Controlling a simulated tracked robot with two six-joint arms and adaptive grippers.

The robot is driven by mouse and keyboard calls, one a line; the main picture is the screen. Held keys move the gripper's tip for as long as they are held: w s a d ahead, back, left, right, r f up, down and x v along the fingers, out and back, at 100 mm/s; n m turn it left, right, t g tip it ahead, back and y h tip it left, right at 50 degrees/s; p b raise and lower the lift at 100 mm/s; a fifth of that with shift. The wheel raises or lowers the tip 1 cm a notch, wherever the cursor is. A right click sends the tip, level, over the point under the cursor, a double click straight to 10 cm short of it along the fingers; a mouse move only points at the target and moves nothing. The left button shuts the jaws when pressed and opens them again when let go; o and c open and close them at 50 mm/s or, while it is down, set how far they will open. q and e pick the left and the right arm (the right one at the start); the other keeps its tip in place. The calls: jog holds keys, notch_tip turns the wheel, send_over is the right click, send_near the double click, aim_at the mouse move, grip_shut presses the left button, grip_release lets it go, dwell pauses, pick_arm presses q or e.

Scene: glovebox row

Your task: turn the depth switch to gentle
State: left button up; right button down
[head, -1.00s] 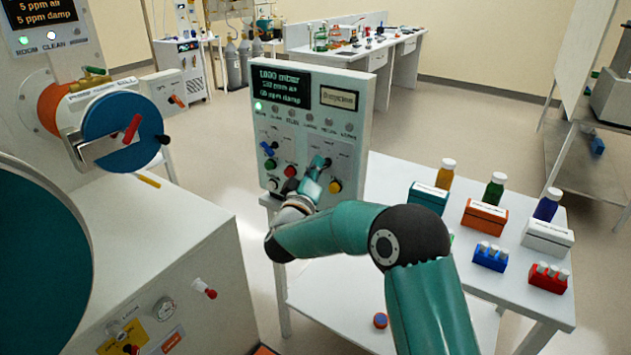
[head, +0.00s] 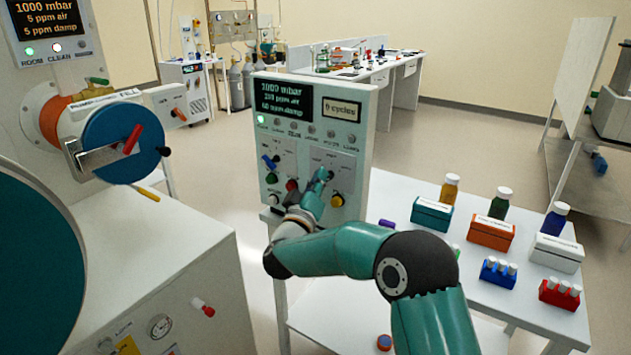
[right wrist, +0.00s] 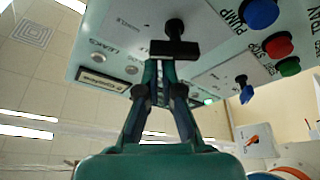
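The grey control panel (head: 345,150) stands upright at the table's left end, with a dark readout, lamps, switches and coloured buttons. In the right wrist view, a black switch with a crossbar handle (right wrist: 175,47) sticks out from the panel face. Its lettering is too blurred to tell the setting. My right gripper (head: 322,176) is at the panel's lower right part and hides the switch in the head view. In the right wrist view its fingertips (right wrist: 160,64) are close together at the crossbar; I cannot tell whether they touch it. My left gripper is not in view.
A blue lever (head: 268,162), a red button (head: 292,184) and a yellow button (head: 337,200) are close beside the gripper. Bottles, boxes and vial racks stand on the white table (head: 400,190) to the right. A glovebox with a blue round port cover (head: 122,142) is at left.

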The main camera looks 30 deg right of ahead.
jog(key=shift+s+d+f, duration=0.1)
jog(key=shift+d+f, duration=0.2)
jog(key=shift+f, duration=0.4)
jog(key=s+a+r, duration=0.1)
jog(key=s+a, duration=0.2)
jog(key=a, duration=0.6)
jog(key=shift+s+r, duration=0.35)
jog(key=shift+r, duration=0.05)
